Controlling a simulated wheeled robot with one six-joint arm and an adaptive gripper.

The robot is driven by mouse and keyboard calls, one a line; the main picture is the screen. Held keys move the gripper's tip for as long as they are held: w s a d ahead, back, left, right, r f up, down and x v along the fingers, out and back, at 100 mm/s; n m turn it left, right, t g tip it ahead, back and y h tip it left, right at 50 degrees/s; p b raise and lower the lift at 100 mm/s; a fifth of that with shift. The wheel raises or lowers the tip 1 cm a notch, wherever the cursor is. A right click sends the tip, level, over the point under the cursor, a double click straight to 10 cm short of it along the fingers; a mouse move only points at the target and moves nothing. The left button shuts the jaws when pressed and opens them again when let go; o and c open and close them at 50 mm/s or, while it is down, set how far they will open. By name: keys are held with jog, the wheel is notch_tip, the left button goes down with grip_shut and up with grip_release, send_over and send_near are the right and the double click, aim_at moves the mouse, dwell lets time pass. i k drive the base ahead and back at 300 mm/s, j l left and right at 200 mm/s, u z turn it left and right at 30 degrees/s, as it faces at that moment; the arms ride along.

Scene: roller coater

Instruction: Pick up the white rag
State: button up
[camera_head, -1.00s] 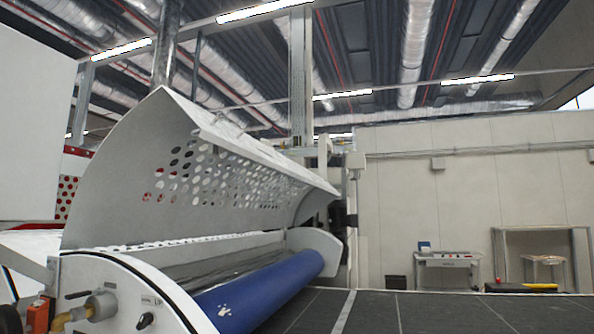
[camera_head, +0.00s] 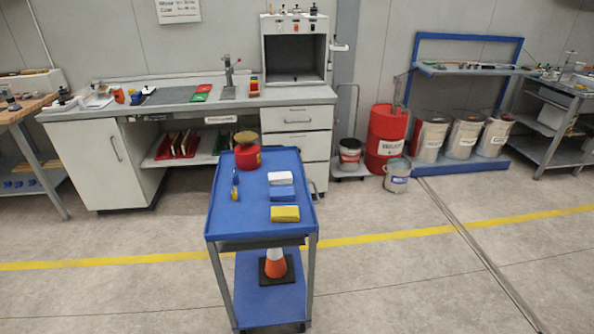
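A small white folded cloth, which looks like the white rag (camera_head: 280,178), lies on the top tray of a blue cart (camera_head: 222,214). It is at the far right part of the tray. A blue folded cloth (camera_head: 282,193) lies just in front of it, and a yellow one (camera_head: 285,214) lies nearer the front edge. My gripper is not in view.
A red can (camera_head: 247,158) and a yellow-handled tool (camera_head: 235,190) share the tray. An orange-and-white cone (camera_head: 275,265) stands on the cart's lower shelf. A workbench (camera_head: 325,95) is behind the cart.

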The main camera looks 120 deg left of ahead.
aim_at(283, 177)
jog(key=u, duration=3.45)
